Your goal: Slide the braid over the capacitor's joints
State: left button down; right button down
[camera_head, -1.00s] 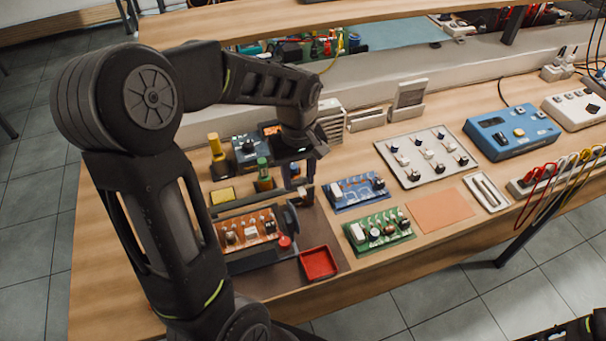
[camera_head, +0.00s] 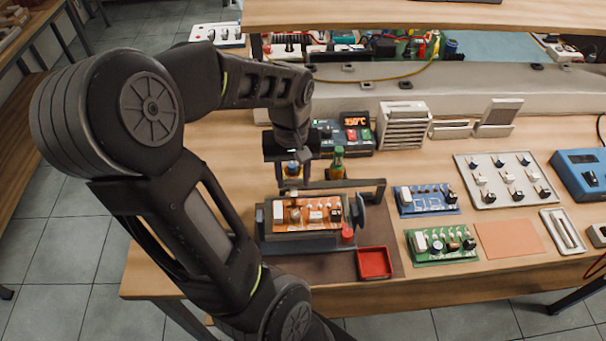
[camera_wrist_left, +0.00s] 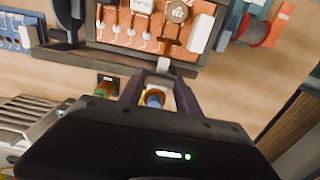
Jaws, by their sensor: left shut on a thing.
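My left gripper (camera_head: 290,172) is over the back edge of the orange circuit board's holder. It is shut on a small blue-and-orange piece (camera_wrist_left: 155,98), most likely the braid holder, which also shows in the head view (camera_head: 291,167). A pale strip (camera_wrist_left: 163,66), likely the braid, points from between the fingers towards the board edge. The orange board (camera_head: 292,227) sits clamped in a dark holder (camera_head: 290,246). In the wrist view it carries a round brown part (camera_wrist_left: 178,11), perhaps the capacitor, and a row of shiny solder joints (camera_wrist_left: 130,32). Contact cannot be told. My right gripper is out of view.
A green-topped bottle (camera_head: 338,160) stands just right of the gripper. A soldering station (camera_head: 354,130) is behind. A red tray (camera_head: 375,262), blue board (camera_head: 425,200) and green board (camera_head: 440,244) lie to the right. A dark bar (camera_head: 350,184) runs behind the board.

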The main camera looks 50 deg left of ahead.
aim_at(291, 180)
pick_arm(q)
jog(key=shift+s+a, duration=0.1)
jog(key=shift+a, duration=0.05)
jog(key=c, duration=0.8)
grip_release()
jog(key=shift+s, duration=0.1)
jog(key=shift+c, duration=0.2)
jog(key=shift+r, duration=0.6)
notch_tip(291, 180, up, 7)
jog(key=shift+f, duration=0.15)
